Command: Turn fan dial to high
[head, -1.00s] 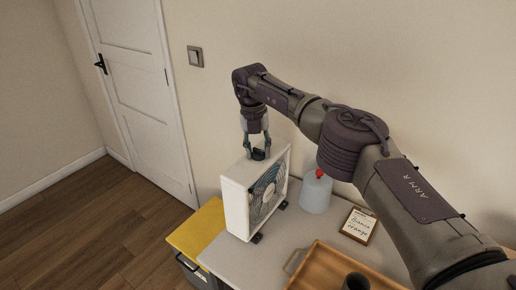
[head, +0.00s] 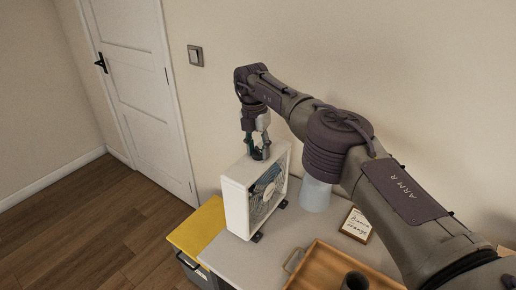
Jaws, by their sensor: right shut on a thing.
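A white box fan (head: 237,206) stands upright on the grey tabletop, its blue-bladed grille facing right. A small dark dial (head: 258,155) is on its top face, mostly hidden by my fingers. My right gripper (head: 259,153) reaches down from above and is shut on the dial. The dial's setting marks cannot be read from here. My left gripper is not in view.
A pale bottle (head: 316,196) stands right of the fan, its top hidden behind my right arm. A framed handwritten card (head: 357,225) and a wooden tray (head: 322,262) with a dark cup (head: 355,281) lie nearer. A yellow-topped cabinet (head: 198,229) is at the left.

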